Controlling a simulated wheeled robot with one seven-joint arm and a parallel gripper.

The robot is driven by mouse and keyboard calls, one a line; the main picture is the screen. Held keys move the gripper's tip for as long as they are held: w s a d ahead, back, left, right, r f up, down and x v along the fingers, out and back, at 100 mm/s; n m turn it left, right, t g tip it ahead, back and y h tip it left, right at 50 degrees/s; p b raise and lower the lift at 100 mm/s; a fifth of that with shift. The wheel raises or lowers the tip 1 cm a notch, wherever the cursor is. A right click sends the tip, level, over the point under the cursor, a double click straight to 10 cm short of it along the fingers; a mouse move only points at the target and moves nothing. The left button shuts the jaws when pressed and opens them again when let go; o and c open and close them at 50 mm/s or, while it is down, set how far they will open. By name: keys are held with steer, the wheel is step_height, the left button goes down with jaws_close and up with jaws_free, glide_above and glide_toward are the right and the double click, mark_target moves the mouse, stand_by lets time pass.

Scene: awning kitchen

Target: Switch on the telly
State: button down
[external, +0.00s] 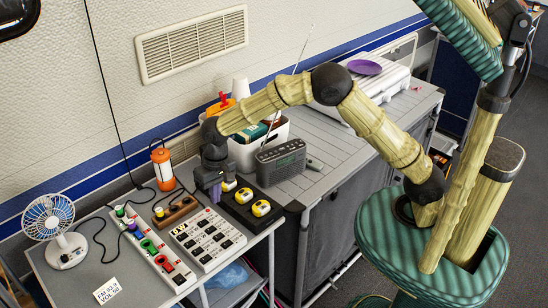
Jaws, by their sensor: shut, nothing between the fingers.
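No telly shows in the external view. My gripper (214,194) points down at the end of the arm, shut and empty. It is over the side table, between the black tray (240,213) and the small brown wooden block (176,212). I cannot tell whether its fingertips touch anything. A wider white multi-outlet block (208,239), with several dark sockets or switches, lies just in front of my gripper.
Round yellow-and-black items (261,208) sit on the black tray. A grey radio (281,161), white bin (247,150), orange lantern (162,167) and blue fan (50,222) stand nearby. A card (107,291) reads "FM 93.9 VOL 50". Cables run across the table's left side.

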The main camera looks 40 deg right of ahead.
mark_target(220, 235)
steer(key=shift+f, duration=0.1)
steer(key=f, duration=0.4)
steer(key=a+f+p, duration=0.1)
steer(key=f, duration=0.3)
steer(key=f+p, duration=0.1)
steer(key=f, duration=0.4)
steer(key=shift+a, duration=0.3)
steer(key=shift+a+f, duration=0.1)
steer(key=shift+f, duration=0.3)
steer(key=shift+f, duration=0.25)
steer(key=shift+s, duration=0.1)
steer(key=shift+d, duration=0.85)
